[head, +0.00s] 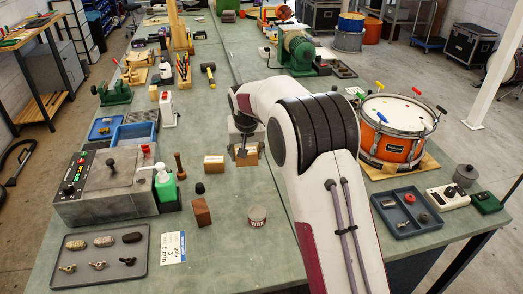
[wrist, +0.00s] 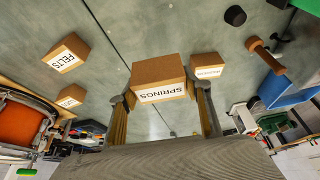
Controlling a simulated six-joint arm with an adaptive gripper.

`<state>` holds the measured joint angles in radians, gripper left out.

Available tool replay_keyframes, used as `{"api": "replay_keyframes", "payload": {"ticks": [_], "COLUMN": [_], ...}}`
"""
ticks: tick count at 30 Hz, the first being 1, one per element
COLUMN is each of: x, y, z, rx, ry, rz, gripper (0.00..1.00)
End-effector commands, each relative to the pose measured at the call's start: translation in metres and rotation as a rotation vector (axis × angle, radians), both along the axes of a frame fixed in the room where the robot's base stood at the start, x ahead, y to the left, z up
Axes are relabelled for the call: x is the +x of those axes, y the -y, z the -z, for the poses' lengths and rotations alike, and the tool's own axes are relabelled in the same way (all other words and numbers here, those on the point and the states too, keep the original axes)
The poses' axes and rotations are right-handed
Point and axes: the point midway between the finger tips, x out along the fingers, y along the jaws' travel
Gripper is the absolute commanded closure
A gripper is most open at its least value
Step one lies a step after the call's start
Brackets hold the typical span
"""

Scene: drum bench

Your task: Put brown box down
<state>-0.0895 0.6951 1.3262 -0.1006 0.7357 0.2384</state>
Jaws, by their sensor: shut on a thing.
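The brown cardboard box (wrist: 158,72) has a white SPRINGS label and sits between the two fingers of my gripper (wrist: 160,100) in the wrist view. My gripper is shut on it. In the head view the box (head: 252,158) shows partly behind my gripper (head: 243,152), low over the green bench. I cannot tell whether its underside touches the bench. A second small labelled box (head: 213,163) stands just left of it, and also shows right of it in the wrist view (wrist: 207,62).
In the wrist view, a FELTS box (wrist: 68,50) and another box (wrist: 72,95) stand at left. A wooden peg (head: 180,165), black knob (head: 200,188), wood block (head: 201,212) and WAX tin (head: 257,216) stand nearby. An orange drum (head: 388,146) is at right.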

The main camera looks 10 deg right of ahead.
Motion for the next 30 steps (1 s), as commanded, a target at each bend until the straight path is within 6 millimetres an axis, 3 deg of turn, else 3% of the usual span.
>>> {"api": "replay_keyframes", "payload": {"ticks": [6,11,15,21,30], "x": [0.0,0.0,0.005,0.027,0.054], "y": [0.002,0.015,0.04,0.091,0.149], "z": [0.0,0.006,0.018,0.026,0.023], "rx": [0.0,-0.001,0.0,0.018,0.026], "ry": [0.0,-0.008,-0.017,-0.007,0.002], "rz": [0.003,0.022,0.059,0.128,0.119], "gripper": [0.75,0.75,0.75,0.75,0.75]}}
